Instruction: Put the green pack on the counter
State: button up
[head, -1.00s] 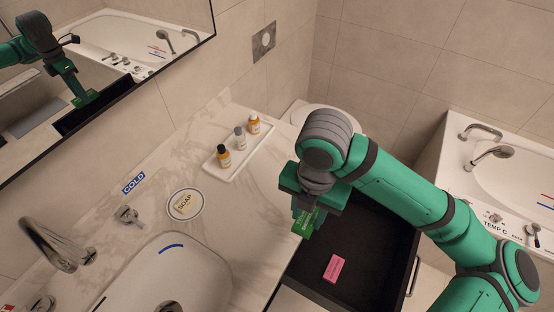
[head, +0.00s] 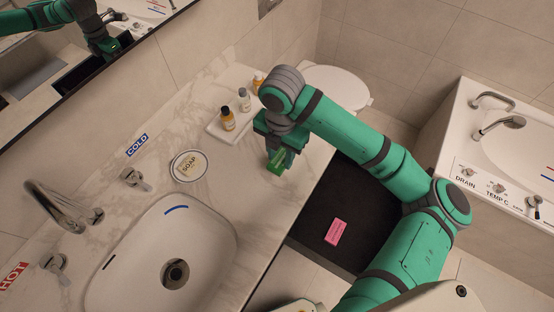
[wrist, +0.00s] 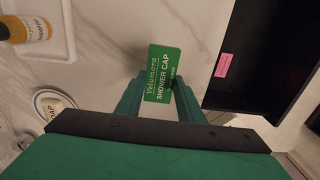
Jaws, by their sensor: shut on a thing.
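The green pack (wrist: 163,74), printed "SHOWER CAP", is held between the two fingers of my gripper (wrist: 160,98) in the wrist view. In the head view the green pack (head: 278,162) shows just below my gripper (head: 282,150), over the marble counter (head: 250,195) near its right edge. The gripper is shut on the pack. I cannot tell whether the pack touches the counter or hangs slightly above it.
A white tray (head: 216,130) with several small bottles stands behind the gripper. A soap dish (head: 188,166) and a sink (head: 150,255) lie to the left. An open dark drawer (head: 350,205) with a pink pack (head: 336,231) is on the right.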

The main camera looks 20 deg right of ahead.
aim_at(276, 161)
jog(key=shift+w+a+f, duration=0.35)
jog(key=shift+w+f, duration=0.3)
jog(key=shift+f, duration=0.05)
jog(key=shift+w+f, duration=0.15)
jog(key=shift+f, duration=1.55)
jog(key=shift+f, duration=0.15)
jog(key=o, duration=1)
notch_tip(276, 161, up, 12)
jog(key=shift+r, duration=0.2)
